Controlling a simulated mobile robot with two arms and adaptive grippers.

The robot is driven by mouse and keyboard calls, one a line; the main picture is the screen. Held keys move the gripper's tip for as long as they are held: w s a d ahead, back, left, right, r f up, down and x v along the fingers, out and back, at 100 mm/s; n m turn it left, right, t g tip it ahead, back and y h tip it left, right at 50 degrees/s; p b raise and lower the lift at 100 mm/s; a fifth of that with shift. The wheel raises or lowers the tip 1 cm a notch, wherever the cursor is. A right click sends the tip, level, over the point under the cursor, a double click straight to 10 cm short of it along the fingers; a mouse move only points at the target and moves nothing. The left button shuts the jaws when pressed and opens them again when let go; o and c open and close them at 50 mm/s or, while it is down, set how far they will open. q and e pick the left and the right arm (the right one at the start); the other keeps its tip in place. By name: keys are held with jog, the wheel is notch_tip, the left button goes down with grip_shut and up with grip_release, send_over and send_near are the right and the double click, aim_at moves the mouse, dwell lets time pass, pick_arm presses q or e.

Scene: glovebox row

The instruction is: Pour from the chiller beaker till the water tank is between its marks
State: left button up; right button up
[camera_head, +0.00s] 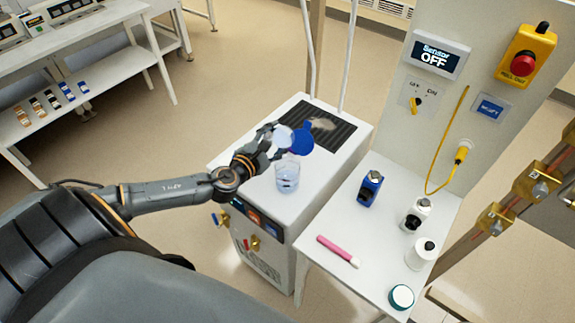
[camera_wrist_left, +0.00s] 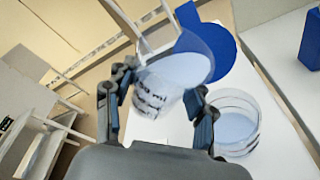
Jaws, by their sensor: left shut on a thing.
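My left gripper (camera_head: 268,141) is shut on a clear beaker (camera_head: 284,136) above the white chiller (camera_head: 235,166). In the left wrist view the beaker (camera_wrist_left: 160,90) shows between the fingers (camera_wrist_left: 160,112), with dark marks, "ml" lettering and pale blue liquid inside. The clear round water tank (camera_head: 287,172) stands at the chiller's top, below the beaker. It also shows in the left wrist view (camera_wrist_left: 240,110), with bluish water low inside. Its level marks are not readable. No stream of water shows. A round blue lid (camera_head: 303,140) lies behind the beaker. My right gripper is not in view.
A dark grille (camera_head: 335,130) covers the chiller's rear top. A white side table (camera_head: 345,215) holds a blue device (camera_head: 370,188), a pink stick (camera_head: 338,251), bottles and a teal-lidded jar (camera_head: 401,296). An upright panel carries a display reading "Sensor OFF" (camera_head: 436,56).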

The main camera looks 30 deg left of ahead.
pick_arm(q)
jog(key=shift+r+m+t+b, duration=0.3)
jog(key=shift+r+m+b, duration=0.05)
jog(key=shift+m+b, duration=0.15)
dwell(1.2)
jog(key=shift+f+m+t+y+b, duration=0.3)
jog(key=shift+m+b, duration=0.4)
jog(key=shift+b, duration=0.65)
dwell(1.5)
jog(key=shift+r+m+t+b, duration=0.45)
jog(key=shift+m+b, duration=0.2)
jog(key=shift+m, duration=0.25)
dwell(2.5)
